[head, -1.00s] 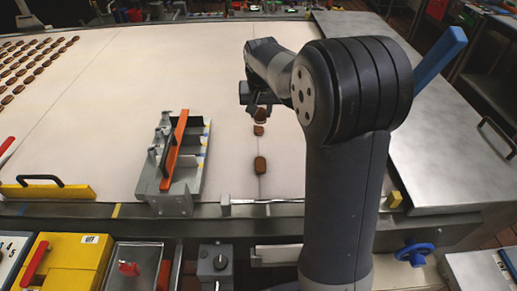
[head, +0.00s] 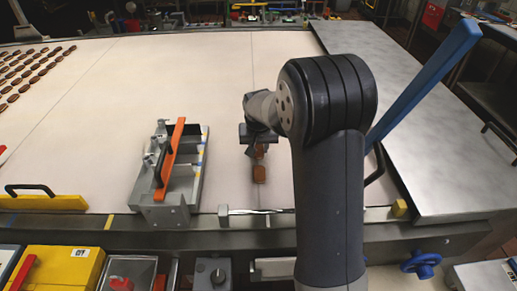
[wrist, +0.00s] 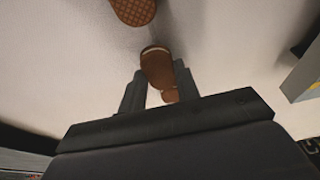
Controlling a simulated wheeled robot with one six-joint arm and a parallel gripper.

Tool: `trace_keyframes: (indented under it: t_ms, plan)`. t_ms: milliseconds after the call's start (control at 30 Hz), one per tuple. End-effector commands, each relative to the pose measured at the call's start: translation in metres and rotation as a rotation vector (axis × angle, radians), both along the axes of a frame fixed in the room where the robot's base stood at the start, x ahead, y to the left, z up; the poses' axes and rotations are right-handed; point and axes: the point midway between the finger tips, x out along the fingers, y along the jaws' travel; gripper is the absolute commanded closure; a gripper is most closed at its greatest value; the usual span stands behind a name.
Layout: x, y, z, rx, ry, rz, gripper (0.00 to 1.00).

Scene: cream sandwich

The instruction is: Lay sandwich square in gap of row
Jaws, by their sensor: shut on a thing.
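My gripper (head: 257,143) is low over the pale belt (head: 215,100), shut on a brown sandwich square (wrist: 157,66) with a thin cream line at its edge. In the head view the held sandwich (head: 261,149) is partly covered by my gripper. A row sandwich (head: 259,174) lies just nearer on the belt, along a dark seam. It also shows at the top of the wrist view (wrist: 133,9), apart from the held one. A smaller brown piece (wrist: 171,96) shows between my fingers; I cannot tell which sandwich it belongs to. Whether the held sandwich touches the belt is unclear.
A grey metal fixture (head: 190,185) with an orange bar (head: 171,158) stands left of the row. Several rows of brown sandwiches (head: 30,72) lie at far left. A blue bar (head: 425,80) rises at right beside a steel table (head: 440,150). The belt beyond is clear.

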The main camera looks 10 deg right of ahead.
Motion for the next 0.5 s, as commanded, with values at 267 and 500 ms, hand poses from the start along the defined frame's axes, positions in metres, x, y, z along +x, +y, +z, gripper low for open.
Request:
trace_keyframes:
  t_ms: [267,500]
  plan:
    - [0.0000,0.0001,-0.0107,0.000,-0.001,0.000,0.90]
    - [0.0000,0.0001,-0.0136,0.000,-0.001,0.000,0.67]
